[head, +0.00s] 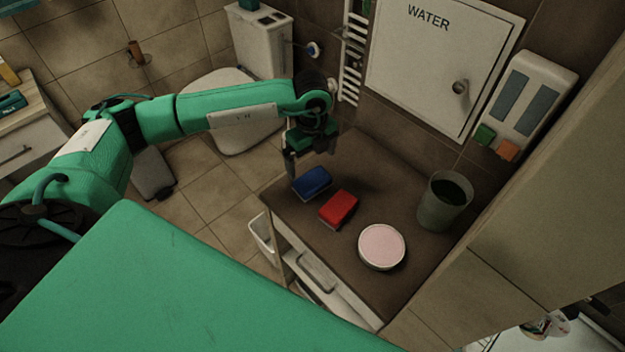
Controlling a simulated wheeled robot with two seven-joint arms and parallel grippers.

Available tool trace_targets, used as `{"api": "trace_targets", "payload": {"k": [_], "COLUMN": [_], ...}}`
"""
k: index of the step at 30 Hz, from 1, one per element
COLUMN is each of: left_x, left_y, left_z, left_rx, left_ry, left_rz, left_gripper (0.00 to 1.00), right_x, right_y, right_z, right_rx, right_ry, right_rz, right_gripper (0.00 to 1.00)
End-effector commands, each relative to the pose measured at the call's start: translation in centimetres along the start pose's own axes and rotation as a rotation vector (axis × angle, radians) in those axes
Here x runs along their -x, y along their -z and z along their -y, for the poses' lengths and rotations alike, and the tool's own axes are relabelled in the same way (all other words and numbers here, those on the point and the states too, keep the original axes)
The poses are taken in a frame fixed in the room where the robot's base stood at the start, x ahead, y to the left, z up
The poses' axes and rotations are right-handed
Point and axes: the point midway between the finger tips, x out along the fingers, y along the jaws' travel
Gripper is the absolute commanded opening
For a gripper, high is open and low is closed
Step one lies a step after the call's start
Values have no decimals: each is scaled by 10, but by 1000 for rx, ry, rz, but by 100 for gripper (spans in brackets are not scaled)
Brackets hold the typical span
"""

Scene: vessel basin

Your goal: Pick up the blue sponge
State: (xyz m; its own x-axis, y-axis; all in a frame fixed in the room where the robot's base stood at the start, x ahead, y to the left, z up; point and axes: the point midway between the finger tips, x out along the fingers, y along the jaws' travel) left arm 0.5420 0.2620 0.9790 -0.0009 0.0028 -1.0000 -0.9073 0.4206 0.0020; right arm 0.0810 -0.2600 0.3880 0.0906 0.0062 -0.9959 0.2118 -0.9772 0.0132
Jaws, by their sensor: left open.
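A blue sponge (312,182) lies on the brown top of a small cabinet (300,222), near its back left edge. A red sponge (338,208) lies just to its right and nearer to me. My left gripper (292,172) points down at the blue sponge's left end, with its fingers open and nothing seen between them. I cannot tell whether a finger touches the sponge. My right gripper is not in view.
A round pink-topped container (382,246) and a grey-green cup (444,202) stand on the cabinet's right part. A wall with a white WATER panel (440,62) and a dispenser (524,104) rises behind. A toilet (232,110) stands at the back left.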

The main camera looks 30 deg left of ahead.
Motion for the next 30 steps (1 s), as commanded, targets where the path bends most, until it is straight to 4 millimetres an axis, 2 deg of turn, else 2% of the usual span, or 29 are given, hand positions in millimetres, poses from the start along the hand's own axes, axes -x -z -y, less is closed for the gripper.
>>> {"api": "trace_targets", "payload": {"k": [3, 12, 17, 21, 30], "left_x": [-19, -41, -62, -81, -86], "left_y": [1, 2, 4, 4, 4], "left_z": [0, 0, -1, 0, 0], "left_rx": [0, -2, -2, -2, -2], "left_ry": [-2, 0, -1, -1, 1], "left_rz": [-2, -3, -3, -3, -3], "left_gripper": [100, 100, 100, 100, 98], "right_x": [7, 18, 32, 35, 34], "right_y": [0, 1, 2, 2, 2], "right_z": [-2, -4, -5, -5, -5], "right_rx": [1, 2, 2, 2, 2], "right_ry": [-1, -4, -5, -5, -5], "right_rz": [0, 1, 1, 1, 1], "right_gripper": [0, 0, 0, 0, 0]}}
